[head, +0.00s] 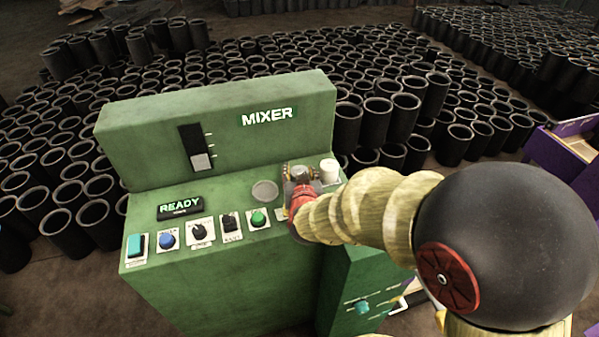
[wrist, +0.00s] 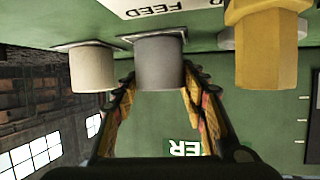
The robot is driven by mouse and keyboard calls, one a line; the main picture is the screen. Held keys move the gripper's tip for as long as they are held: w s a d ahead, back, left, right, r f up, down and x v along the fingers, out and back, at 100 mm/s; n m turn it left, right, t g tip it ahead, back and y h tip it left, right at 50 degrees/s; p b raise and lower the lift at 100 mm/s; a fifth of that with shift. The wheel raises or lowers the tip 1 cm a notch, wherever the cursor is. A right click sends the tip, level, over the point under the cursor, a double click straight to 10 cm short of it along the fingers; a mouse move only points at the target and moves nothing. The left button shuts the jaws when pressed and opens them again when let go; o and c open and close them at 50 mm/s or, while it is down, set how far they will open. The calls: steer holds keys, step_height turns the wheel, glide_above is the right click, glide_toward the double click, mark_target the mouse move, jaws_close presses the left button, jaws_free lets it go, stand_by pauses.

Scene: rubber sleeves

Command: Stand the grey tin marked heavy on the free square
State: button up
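A plain grey tin (wrist: 160,65) stands at a square plate on the console top, in the middle of the wrist view, which shows the scene upside down. No "heavy" marking is readable on it. My gripper (wrist: 160,82) has a finger on each side of the tin, with no clear gap seen. In the head view, my gripper (head: 300,175) is over the console's right part and mostly hides the tin. A white tin (wrist: 92,68) stands on its own square plate beside the grey one; it also shows in the head view (head: 329,171). I cannot make out a free square.
The green MIXER console (head: 215,125) has a raised back panel with a slider. Its front edge carries a blue button (head: 167,241), a black knob (head: 199,232) and a green button (head: 258,217). A yellow hexagonal part (wrist: 265,50) is close by.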

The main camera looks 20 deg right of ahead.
steer(key=o, duration=0.4)
steer(key=shift+c, duration=0.2)
steer(key=shift+r, duration=0.15)
steer(key=shift+s+a+r, duration=0.1)
steer(key=shift+s+r, duration=0.1)
steer(key=s+a+r+y+p, duration=0.1)
steer(key=s+a+r, duration=0.1)
steer(key=s, duration=0.1)
steer(key=s+a+r+y+p, duration=0.1)
steer(key=s+a+r+p, duration=0.1)
steer(key=s+r, duration=0.1)
steer(key=s+a+r+n+y+p, duration=0.1)
steer(key=s+a+r, duration=0.1)
steer(key=s, duration=0.2)
steer(key=shift+s+r+g+p, duration=0.2)
steer(key=shift+r+g+p, duration=0.1)
steer(key=shift+r, duration=0.1)
steer(key=s+d+r+g, duration=0.3)
steer(key=s, duration=0.6)
steer(key=s+d+r+n+g, duration=0.1)
steer(key=s+d+r+g, duration=0.2)
steer(key=s, duration=0.7)
steer(key=shift+s+d+r+n+g, duration=0.15)
steer(key=shift+r+n+g, duration=0.2)
steer(key=shift+r, duration=0.3)
